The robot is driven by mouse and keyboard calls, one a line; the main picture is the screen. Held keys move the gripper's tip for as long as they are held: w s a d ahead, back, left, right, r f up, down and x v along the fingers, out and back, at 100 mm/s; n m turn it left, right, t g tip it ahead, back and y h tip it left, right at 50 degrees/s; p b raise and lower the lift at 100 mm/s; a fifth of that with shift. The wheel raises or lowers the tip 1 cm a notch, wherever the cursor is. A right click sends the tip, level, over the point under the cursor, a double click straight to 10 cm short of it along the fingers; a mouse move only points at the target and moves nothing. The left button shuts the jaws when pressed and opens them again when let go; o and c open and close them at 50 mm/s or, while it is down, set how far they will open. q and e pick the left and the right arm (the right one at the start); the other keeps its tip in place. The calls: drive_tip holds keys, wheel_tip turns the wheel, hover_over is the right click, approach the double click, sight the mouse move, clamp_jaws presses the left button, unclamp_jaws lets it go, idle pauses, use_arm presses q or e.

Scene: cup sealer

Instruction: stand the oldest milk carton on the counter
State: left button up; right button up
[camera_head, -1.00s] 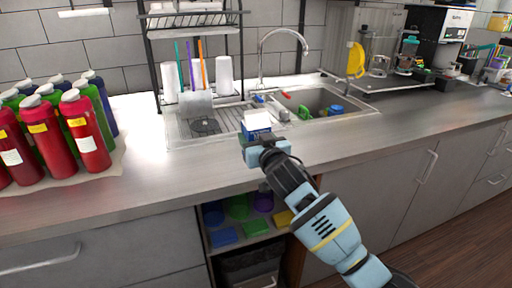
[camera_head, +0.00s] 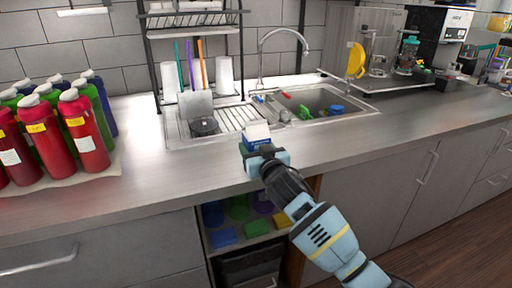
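A small milk carton (camera_head: 256,132), white on top with blue below, shows at the tip of my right gripper (camera_head: 257,148). My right arm comes in from the lower right, and the gripper is shut on the carton, hiding its lower part. The carton looks upright over the front part of the grey counter (camera_head: 170,176), in front of the sink's drainboard. I cannot tell whether its base touches the counter. No date can be read on it. My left gripper is not in view.
Several red, green and blue bottles (camera_head: 84,130) stand on a mat at the left. The sink (camera_head: 355,109) and a dish rack (camera_head: 150,60) are behind the carton. An open shelf (camera_head: 240,242) lies below the counter. The counter is clear on both sides of the gripper.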

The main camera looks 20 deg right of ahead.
drive_tip(key=o, duration=1.3)
drive_tip(key=shift+o, duration=0.2)
drive_tip(key=shift+r, duration=0.1)
drive_tip(key=shift+s+r, duration=0.1)
drive_tip(key=s, duration=1.1)
drive_tip(key=shift+s+d+p, duration=0.25)
drive_tip(key=shift+s+p, duration=0.05)
drive_tip(key=shift+s, duration=0.1)
